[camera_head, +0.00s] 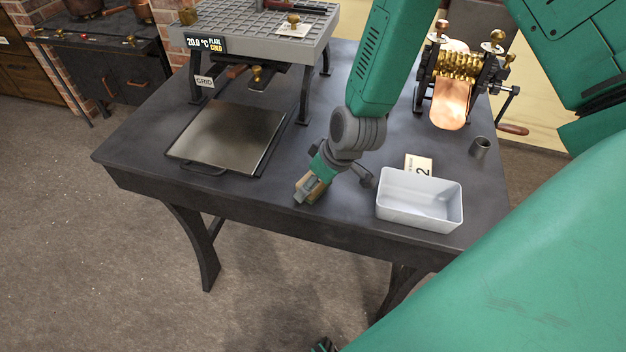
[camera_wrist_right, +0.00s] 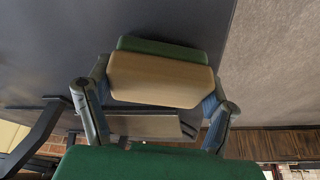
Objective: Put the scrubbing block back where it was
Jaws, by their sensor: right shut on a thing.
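My right gripper (camera_head: 308,191) reaches down over the front part of the dark table, between the flat metal tray and the white bin. It is shut on the scrubbing block (camera_head: 318,189), partly hidden by the fingers. In the right wrist view the block (camera_wrist_right: 158,80) shows a pale wooden body with a green layer along one side, between the two fingers of the right gripper (camera_wrist_right: 155,95). I cannot tell whether the block touches the table. My left gripper is not in view.
The tray (camera_head: 228,138) lies to the left, below a raised grey plate (camera_head: 255,35) with a temperature display. The white bin (camera_head: 420,213) stands right, empty, with a card (camera_head: 418,164) marked 2 behind it. A brass roller machine (camera_head: 462,75) and small grey cup (camera_head: 480,147) are farther right.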

